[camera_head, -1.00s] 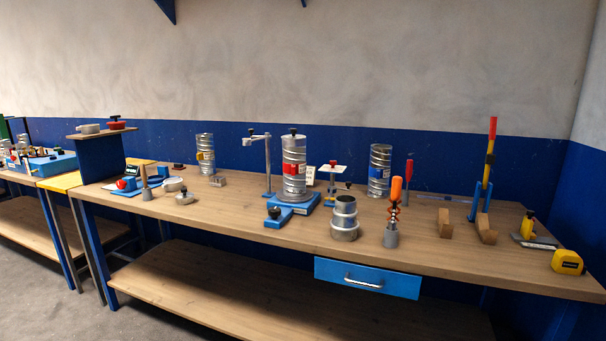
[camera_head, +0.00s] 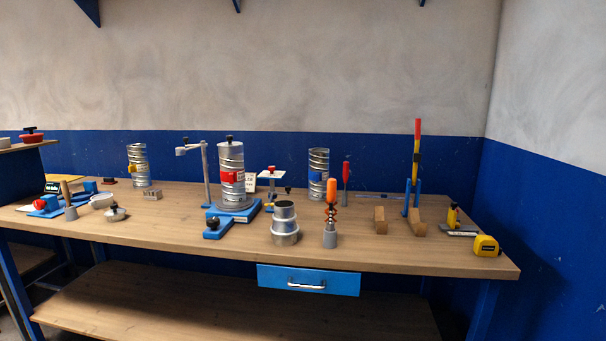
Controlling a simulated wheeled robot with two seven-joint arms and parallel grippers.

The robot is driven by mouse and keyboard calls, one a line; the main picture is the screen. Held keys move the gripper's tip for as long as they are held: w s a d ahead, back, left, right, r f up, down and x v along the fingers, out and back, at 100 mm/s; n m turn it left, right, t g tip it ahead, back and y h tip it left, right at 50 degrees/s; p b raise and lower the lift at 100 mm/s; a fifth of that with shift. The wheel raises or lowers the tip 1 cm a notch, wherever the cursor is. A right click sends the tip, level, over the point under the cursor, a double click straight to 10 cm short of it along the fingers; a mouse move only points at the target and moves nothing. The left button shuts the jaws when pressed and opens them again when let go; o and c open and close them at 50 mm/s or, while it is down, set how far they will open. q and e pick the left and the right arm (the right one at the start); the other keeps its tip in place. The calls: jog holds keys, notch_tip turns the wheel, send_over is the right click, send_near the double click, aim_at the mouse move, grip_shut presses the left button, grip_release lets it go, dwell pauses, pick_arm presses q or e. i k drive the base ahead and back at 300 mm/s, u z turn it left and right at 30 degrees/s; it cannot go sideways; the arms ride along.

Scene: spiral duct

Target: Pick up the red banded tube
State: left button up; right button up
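The red banded tube (camera_head: 231,186) is a silver spiral duct standing upright on a blue base (camera_head: 238,209) near the middle of the workbench. A red band (camera_head: 232,177) wraps its upper half, and a dark knob shows at its top. Neither of my grippers shows in the head view.
The wooden workbench (camera_head: 180,238) has a blue drawer (camera_head: 308,281) in front. A lamp-like stand (camera_head: 205,170) is close left of the red banded tube. A short stepped metal collar (camera_head: 285,225) and an orange-handled tool (camera_head: 331,212) stand to its front right. A tape measure (camera_head: 487,245) lies near the right end.

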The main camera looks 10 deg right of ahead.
aim_at(231, 160)
jog(key=z, duration=0.65)
jog(key=i, duration=1)
